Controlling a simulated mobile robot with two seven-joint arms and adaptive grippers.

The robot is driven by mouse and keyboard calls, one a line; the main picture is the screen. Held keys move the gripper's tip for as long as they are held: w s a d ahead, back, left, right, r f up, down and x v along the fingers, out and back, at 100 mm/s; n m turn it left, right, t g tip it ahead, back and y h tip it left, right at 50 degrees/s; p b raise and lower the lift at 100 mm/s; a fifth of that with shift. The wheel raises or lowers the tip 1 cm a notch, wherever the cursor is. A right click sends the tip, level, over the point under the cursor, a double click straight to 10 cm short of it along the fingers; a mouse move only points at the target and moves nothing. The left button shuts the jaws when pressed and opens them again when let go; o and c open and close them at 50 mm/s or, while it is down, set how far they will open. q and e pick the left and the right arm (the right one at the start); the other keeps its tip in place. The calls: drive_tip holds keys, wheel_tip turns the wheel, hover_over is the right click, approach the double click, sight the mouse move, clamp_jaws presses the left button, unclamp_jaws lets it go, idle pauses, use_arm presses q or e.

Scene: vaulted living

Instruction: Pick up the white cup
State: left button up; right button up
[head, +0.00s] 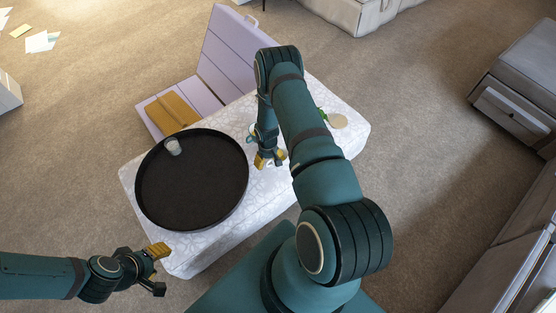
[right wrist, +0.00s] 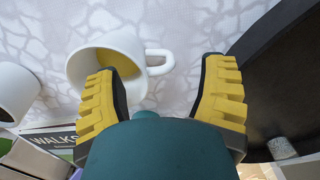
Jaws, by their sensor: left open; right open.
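The white cup (right wrist: 122,45) shows in the right wrist view, with a yellowish inside and a handle on its right side. It is on the white patterned cloth. My right gripper (right wrist: 163,72) is open over it. The left finger covers part of the cup's mouth, and the handle shows between the fingers; I cannot tell whether they touch. In the head view my right gripper (head: 269,160) points down at the table, and a pale bit beside it is too small to identify. My left gripper (head: 158,267) is open and empty beside the table's near left corner.
A black round tray (head: 195,200) lies on the cloth-covered table (head: 351,145), holding a small pale cup (head: 173,147). Another white cup (right wrist: 12,90) and a book marked WALKS (right wrist: 50,138) are close to my right gripper. A lilac bench (head: 226,60) stands behind.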

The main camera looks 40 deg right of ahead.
wheel_tip(320, 180, down, 2)
drive_tip(key=shift+f, duration=0.25)
clamp_jaws()
drive_tip(key=shift+r, duration=0.15)
wheel_tip(320, 180, up, 10)
drive_tip(key=shift+f+p, duration=0.1)
drive_tip(key=shift+p, duration=1.05)
